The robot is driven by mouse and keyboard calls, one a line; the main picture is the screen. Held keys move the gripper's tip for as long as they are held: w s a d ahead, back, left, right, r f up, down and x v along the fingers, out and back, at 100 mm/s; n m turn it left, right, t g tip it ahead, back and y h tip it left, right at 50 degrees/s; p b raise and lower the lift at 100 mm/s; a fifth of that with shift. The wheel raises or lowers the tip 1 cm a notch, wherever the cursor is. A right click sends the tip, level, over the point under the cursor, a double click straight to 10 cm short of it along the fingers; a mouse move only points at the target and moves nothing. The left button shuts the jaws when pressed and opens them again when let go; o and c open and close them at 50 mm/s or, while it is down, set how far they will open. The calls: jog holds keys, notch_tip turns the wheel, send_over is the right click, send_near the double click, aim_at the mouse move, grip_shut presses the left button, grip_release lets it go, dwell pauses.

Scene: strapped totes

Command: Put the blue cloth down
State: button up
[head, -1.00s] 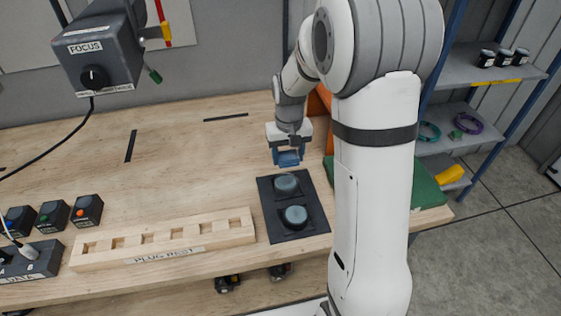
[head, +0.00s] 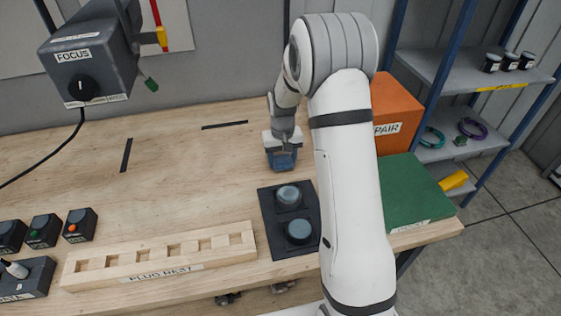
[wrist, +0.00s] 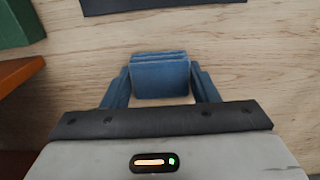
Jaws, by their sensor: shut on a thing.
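The blue cloth (wrist: 160,78) is a folded blue piece between the two fingers of my gripper (wrist: 158,90) in the wrist view. My gripper is shut on it. In the head view my gripper (head: 282,162) points down over the wooden bench, behind the dark pad with two round pieces, and the cloth (head: 283,160) shows as a small blue patch at its tip. I cannot tell whether the cloth touches the bench top.
The dark pad (head: 269,222) lies just in front of my gripper. The wooden plug rest (head: 160,258) is at front left. The bench's middle left (head: 180,170) is clear.

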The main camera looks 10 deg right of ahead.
jog(key=shift+f, duration=0.95)
jog(key=o, duration=1)
jog(key=shift+f, duration=0.1)
jog(key=shift+o, duration=0.2)
